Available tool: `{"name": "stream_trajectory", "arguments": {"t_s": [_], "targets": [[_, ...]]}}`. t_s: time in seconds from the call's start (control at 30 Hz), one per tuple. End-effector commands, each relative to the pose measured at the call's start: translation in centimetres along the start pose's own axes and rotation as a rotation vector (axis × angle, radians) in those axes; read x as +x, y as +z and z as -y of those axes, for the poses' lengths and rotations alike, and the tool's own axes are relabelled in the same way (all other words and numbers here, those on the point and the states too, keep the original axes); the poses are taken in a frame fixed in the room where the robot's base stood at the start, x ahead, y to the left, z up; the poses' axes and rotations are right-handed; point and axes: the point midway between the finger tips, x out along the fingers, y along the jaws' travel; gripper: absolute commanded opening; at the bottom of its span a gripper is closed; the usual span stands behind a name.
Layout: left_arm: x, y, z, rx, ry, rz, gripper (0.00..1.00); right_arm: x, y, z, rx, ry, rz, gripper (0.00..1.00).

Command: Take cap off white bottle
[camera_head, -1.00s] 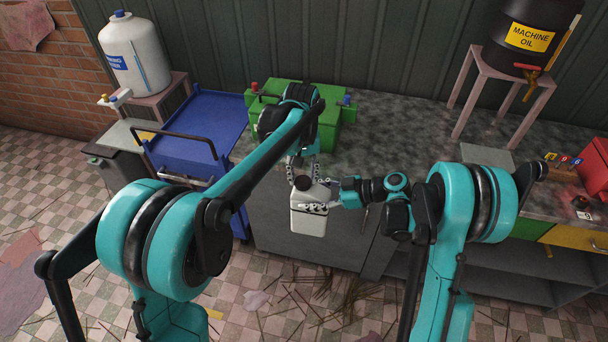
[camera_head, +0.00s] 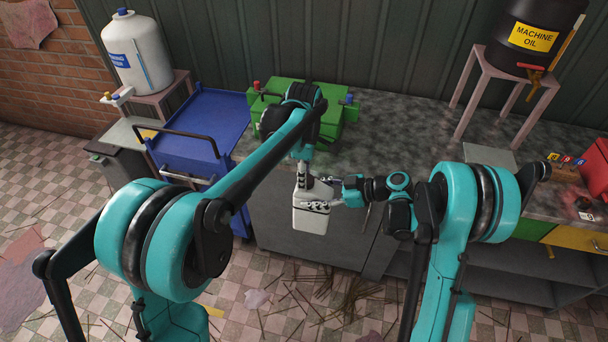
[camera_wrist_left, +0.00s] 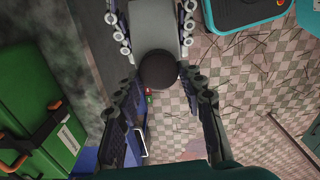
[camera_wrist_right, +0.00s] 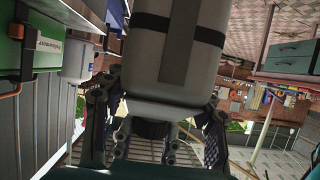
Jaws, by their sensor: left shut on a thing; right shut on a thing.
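The white bottle (camera_head: 310,219) is held up in front of the counter's front edge. My right gripper (camera_head: 328,195) is shut on it from the right, and its body also fills the top of the right wrist view (camera_wrist_right: 178,55). The round black cap (camera_wrist_left: 158,70) shows between my left gripper's fingers in the left wrist view, beside the bottle's white body (camera_wrist_left: 155,25). My left gripper (camera_head: 303,183) reaches down over the bottle's top and is shut on the cap. In the head view the left gripper hides the cap. Whether the cap is still seated cannot be told.
A green machine (camera_head: 300,108) stands on the counter (camera_head: 400,130) behind the grippers. A blue cart (camera_head: 205,125) stands to the left. A black machine oil drum (camera_head: 530,40) sits on a stand at the right. The floor in front has scattered sticks.

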Motion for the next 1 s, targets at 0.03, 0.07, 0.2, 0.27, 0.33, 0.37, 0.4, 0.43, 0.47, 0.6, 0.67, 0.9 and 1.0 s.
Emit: {"name": "stream_trajectory", "arguments": {"t_s": [0.03,0.07,0.2,0.27,0.33,0.37,0.4,0.43,0.47,0.6,0.67,0.9,1.0], "targets": [[0.0,0.4,0.2,0.005,-0.006,0.006,0.04,0.1,-0.1,-0.2,0.001,0.003,-0.003,0.00],[0.0,0.4,0.2,0.005,-0.006,0.006,0.04,0.1,-0.1,-0.2,0.001,0.003,-0.003,0.00],[-0.1,0.4,0.2,0.005,-0.005,0.006,0.04,0.1,-0.1,-0.1,0.001,0.003,-0.002,0.00],[-0.2,0.4,0.2,0.005,-0.005,0.006,0.04,0.1,-0.1,-0.1,0.001,0.003,-0.002,0.00],[-0.4,0.4,0.2,0.005,-0.005,0.006,0.04,0.1,-0.1,-0.1,0.001,0.002,-0.001,0.00],[-0.5,0.4,0.2,0.005,-0.005,0.006,0.04,0.1,-0.1,-0.1,0.001,0.002,0.000,0.00],[-0.7,0.4,0.2,0.005,-0.005,0.006,0.04,0.1,0.0,-0.1,0.001,0.002,0.000,0.00],[-0.8,0.4,0.2,0.005,-0.005,0.006,0.04,0.1,0.0,-0.1,0.001,0.002,0.001,0.00],[-0.9,0.4,0.2,0.005,-0.005,0.006,0.04,0.1,0.0,-0.1,0.001,0.002,0.001,0.00],[-1.4,0.4,0.2,0.005,-0.005,0.006,0.04,0.1,0.0,-0.1,0.001,0.002,0.002,0.00],[-1.6,0.4,0.2,0.005,-0.004,0.006,0.04,0.1,0.0,-0.1,0.001,0.002,0.003,0.00],[-2.2,0.3,0.1,0.004,-0.002,0.004,0.04,0.1,0.0,0.0,0.000,0.001,0.001,0.00],[-2.2,0.2,0.1,0.003,-0.001,0.003,0.04,0.1,0.0,0.0,0.000,0.000,0.001,0.00]]}}
